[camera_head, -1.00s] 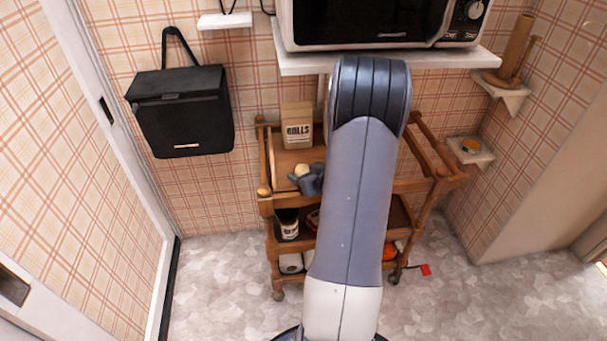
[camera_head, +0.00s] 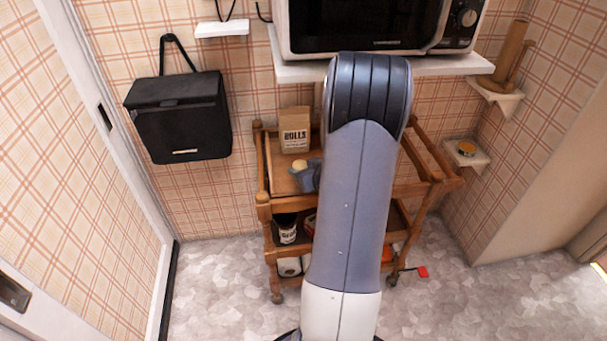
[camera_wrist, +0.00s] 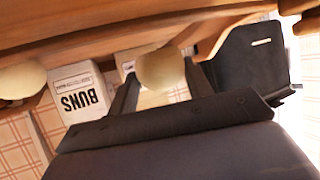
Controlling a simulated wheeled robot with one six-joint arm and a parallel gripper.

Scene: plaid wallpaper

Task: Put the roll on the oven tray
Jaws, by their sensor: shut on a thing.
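A pale round roll (camera_wrist: 160,72) is between the two fingers of my gripper (camera_wrist: 160,82) in the wrist view. The gripper is shut on it. In the head view the roll (camera_head: 299,165) shows as a small pale shape at my gripper (camera_head: 306,176), over the left part of the wooden trolley. My arm hides much of the trolley's top. A second pale round thing (camera_wrist: 22,78) is at the left edge of the wrist view. I cannot make out an oven tray in either view.
A paper bag (camera_head: 295,130) stands at the back of the wooden trolley (camera_head: 263,209). A microwave (camera_head: 365,25) sits on a white shelf (camera_head: 450,66) above. A black bag (camera_head: 180,118) hangs at left. Small corner shelves are at right. The floor at left is clear.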

